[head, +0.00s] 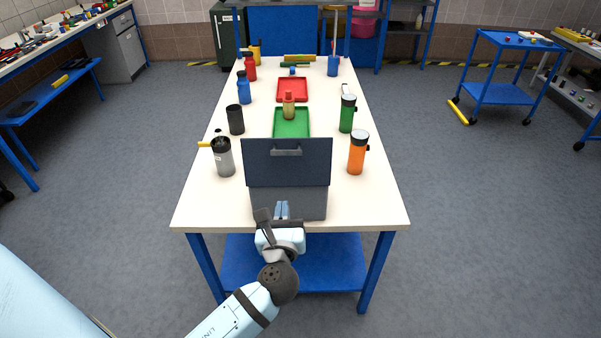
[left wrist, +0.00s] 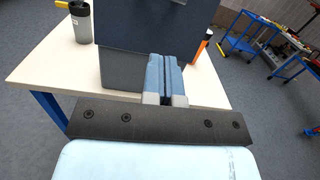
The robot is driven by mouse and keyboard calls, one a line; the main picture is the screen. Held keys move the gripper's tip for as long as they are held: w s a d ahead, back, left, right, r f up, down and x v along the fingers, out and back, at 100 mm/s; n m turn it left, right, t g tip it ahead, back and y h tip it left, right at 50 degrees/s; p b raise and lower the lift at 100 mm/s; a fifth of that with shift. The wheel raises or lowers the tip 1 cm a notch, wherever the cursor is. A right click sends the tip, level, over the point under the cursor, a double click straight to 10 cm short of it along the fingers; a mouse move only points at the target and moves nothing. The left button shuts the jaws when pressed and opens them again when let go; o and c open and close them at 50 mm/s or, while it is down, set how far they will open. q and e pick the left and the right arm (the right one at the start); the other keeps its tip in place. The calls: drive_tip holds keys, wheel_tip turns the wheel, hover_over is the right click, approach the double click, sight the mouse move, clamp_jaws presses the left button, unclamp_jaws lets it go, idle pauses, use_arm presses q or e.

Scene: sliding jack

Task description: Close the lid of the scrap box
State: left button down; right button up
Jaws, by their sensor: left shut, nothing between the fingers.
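The scrap box (head: 288,204) is a dark grey box at the near edge of the white table. Its lid (head: 288,163) is a dark blue-grey panel standing up, with a grey handle (head: 287,152) near its top. The lid looks open, and the box's inside is hidden. In the left wrist view the box (left wrist: 122,72) and lid (left wrist: 140,22) fill the upper middle. My left gripper (head: 282,210) is in front of the box's near wall, below the lid. Its fingers (left wrist: 166,76) are shut together and empty; I cannot tell whether they touch the box. My right gripper is not in view.
On the white table (head: 205,207), a grey mug (head: 223,158) stands left of the box and an orange bottle (head: 357,153) right of it. A green tray (head: 291,122), a red tray (head: 292,89) and several bottles stand farther back. The table's front corners are clear.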

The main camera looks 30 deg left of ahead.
use_arm(q)
drive_tip(key=r+y, duration=0.1)
drive_tip(key=p, duration=0.3)
approach(287, 162)
drive_tip(key=w+a+r, duration=0.2)
drive_tip(key=w+r, duration=0.1)
drive_tip(key=r, duration=0.3)
drive_tip(key=shift+r+m, duration=0.1)
drive_tip(key=shift+m, duration=0.2)
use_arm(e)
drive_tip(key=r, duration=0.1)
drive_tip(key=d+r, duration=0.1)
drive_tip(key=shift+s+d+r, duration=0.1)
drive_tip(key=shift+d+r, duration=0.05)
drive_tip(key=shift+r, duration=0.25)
use_arm(q)
drive_tip(key=shift+w, duration=0.2)
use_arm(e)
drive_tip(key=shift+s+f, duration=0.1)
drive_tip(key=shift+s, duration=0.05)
